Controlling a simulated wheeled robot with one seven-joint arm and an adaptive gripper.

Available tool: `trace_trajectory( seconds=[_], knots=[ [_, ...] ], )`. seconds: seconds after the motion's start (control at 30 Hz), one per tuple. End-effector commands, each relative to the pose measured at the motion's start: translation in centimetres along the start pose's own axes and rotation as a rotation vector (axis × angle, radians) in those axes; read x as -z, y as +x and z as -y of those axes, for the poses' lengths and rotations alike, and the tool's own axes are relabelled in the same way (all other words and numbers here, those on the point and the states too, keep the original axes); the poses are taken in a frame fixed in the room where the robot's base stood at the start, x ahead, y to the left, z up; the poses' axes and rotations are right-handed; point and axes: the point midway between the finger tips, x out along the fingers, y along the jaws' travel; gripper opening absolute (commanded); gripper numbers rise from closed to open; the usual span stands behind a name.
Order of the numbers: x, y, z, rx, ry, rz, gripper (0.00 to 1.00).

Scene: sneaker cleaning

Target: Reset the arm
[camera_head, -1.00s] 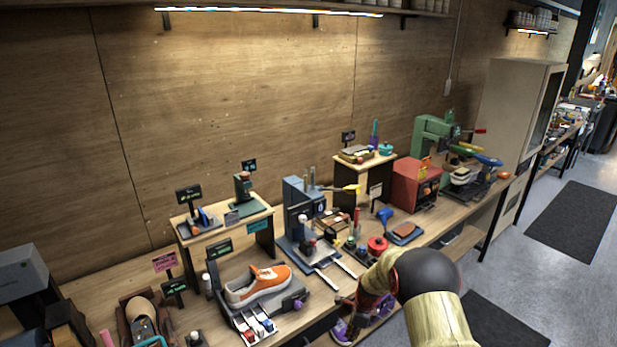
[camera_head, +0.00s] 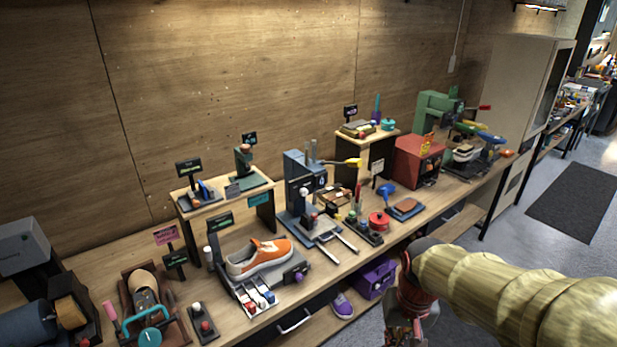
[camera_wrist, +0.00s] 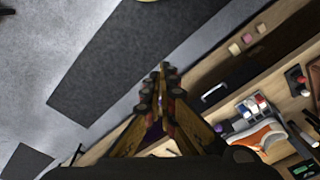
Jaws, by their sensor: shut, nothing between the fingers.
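My gripper (camera_head: 404,337) hangs low at the bottom right of the head view, in front of the bench's front edge and apart from it. Its fingertips lie partly at the frame's lower edge there. In the wrist view my gripper (camera_wrist: 162,72) has its fingers together, with nothing between them, above the floor and bench front. My arm stretches in from the right of the head view.
The bench (camera_head: 330,272) holds an orange sneaker (camera_head: 260,257) on a grey stand, a blue press (camera_head: 300,190) and a red box (camera_head: 418,160). Below are a purple bin (camera_head: 374,279) and a purple shoe (camera_head: 343,305). The floor at right is open, with a dark mat (camera_head: 578,210).

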Motion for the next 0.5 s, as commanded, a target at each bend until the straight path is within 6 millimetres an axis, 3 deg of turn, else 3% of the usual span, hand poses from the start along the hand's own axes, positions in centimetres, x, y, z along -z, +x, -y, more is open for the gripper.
trace_trajectory(
  seconds=[0.1, 0.3, 0.5],
  knots=[
    [-3.0, -2.1, -0.5, -0.008, -0.056, -0.063, 0.00],
    [-7.0, -4.8, -1.1, -0.019, -0.079, -0.187, 0.00],
    [-9.0, -7.5, -1.2, -0.017, -0.081, -0.331, 0.00]
  ],
)
